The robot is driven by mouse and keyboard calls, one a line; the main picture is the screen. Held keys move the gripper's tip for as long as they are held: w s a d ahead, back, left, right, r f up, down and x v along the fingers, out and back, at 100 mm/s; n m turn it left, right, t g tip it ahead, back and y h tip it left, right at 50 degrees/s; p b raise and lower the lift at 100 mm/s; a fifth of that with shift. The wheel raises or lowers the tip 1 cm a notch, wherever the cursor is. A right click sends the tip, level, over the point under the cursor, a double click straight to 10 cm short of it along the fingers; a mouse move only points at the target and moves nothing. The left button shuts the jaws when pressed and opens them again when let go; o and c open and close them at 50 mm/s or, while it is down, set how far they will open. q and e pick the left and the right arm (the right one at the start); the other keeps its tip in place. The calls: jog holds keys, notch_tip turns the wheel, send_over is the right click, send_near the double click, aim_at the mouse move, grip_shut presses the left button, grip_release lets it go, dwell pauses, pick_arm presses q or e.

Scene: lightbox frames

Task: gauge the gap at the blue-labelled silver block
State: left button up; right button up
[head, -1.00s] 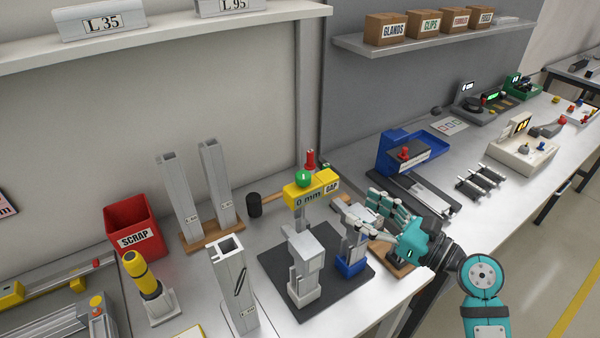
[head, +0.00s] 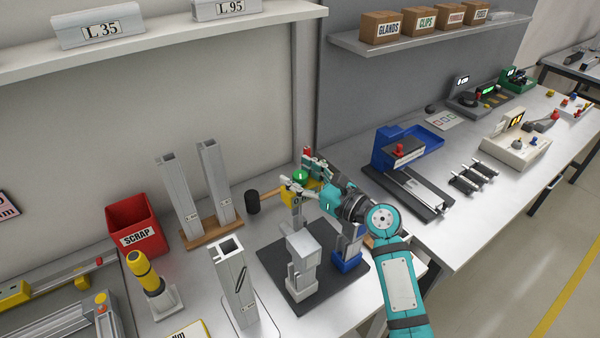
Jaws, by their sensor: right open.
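On a dark mat (head: 268,256) stand two silver blocks. The right one (head: 346,243) has a blue foot (head: 347,262) and is partly covered by my arm; the left one (head: 304,256) has a silver foot. I cannot read any label on them. The yellow gap gauge (head: 313,189) with a green top (head: 300,176) stands behind them, mostly hidden by my right gripper (head: 299,171). That gripper is open, its fingers on either side of the green top; I cannot tell whether they touch it. My left gripper is out of view.
A hammer (head: 253,203) lies left of the gauge. Upright profiles (head: 180,197) stand on a wooden base near a red scrap bin (head: 136,228). An upright cut profile (head: 233,285) stands left of the mat. A blue fixture (head: 421,146) is to the right.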

jog(key=shift+c, duration=0.3)
grip_shut()
jog(key=shift+f, duration=0.1)
jog(key=shift+a, duration=0.1)
